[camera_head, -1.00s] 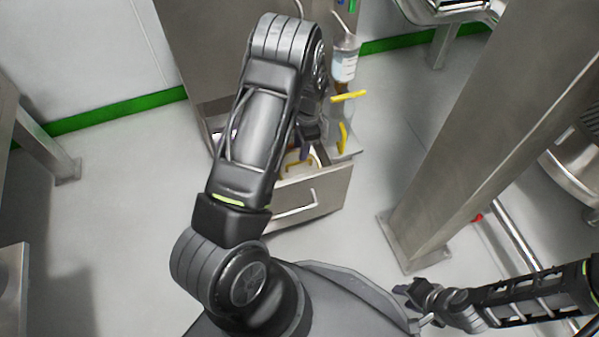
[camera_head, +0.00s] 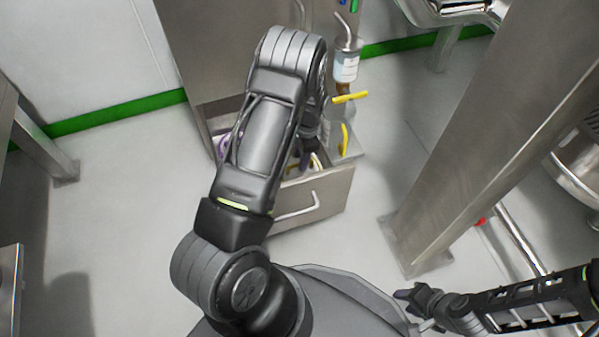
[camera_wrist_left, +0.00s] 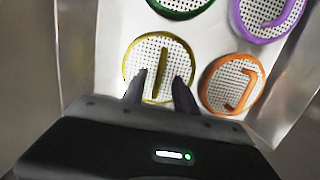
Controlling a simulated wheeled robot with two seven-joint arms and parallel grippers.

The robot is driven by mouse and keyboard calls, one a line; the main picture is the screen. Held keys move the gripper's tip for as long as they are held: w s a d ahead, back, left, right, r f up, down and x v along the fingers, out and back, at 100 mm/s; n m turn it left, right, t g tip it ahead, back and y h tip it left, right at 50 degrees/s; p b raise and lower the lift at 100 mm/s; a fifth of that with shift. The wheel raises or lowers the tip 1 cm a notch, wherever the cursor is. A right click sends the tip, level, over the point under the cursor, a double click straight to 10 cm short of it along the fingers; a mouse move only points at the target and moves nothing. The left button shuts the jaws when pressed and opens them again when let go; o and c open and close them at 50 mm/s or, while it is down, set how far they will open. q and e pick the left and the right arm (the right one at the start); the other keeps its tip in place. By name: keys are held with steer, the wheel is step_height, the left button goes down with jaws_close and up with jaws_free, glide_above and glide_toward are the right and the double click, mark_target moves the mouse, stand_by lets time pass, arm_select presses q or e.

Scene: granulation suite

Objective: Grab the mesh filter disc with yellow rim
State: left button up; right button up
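The mesh filter disc with yellow rim (camera_wrist_left: 143,52) lies in the drawer, left of centre in the left wrist view. It has white mesh and a raised yellow bar across it. My left gripper (camera_wrist_left: 158,90) is open, its two dark fingertips over the near part of this disc, one on each side of the bar. I cannot tell whether they touch it. In the head view, my left arm hides most of the drawer and this gripper (camera_head: 306,155). My right gripper (camera_head: 408,303) is at the lower right, away from the drawer, its opening unclear.
Discs with orange (camera_wrist_left: 232,84), purple (camera_wrist_left: 268,18) and green (camera_wrist_left: 180,4) rims lie around the yellow one. The open drawer (camera_head: 333,190) has metal walls close by. A bottle (camera_head: 346,66) stands behind it, and a steel post (camera_head: 480,140) rises at right.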

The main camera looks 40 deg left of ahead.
mark_target(292, 171)
arm_select(q)
step_height(292, 171, down, 4)
steer(key=shift+s+r+b, duration=0.15)
steer(key=shift+b, duration=0.4)
steer(key=shift+c, duration=0.5)
jaws_close()
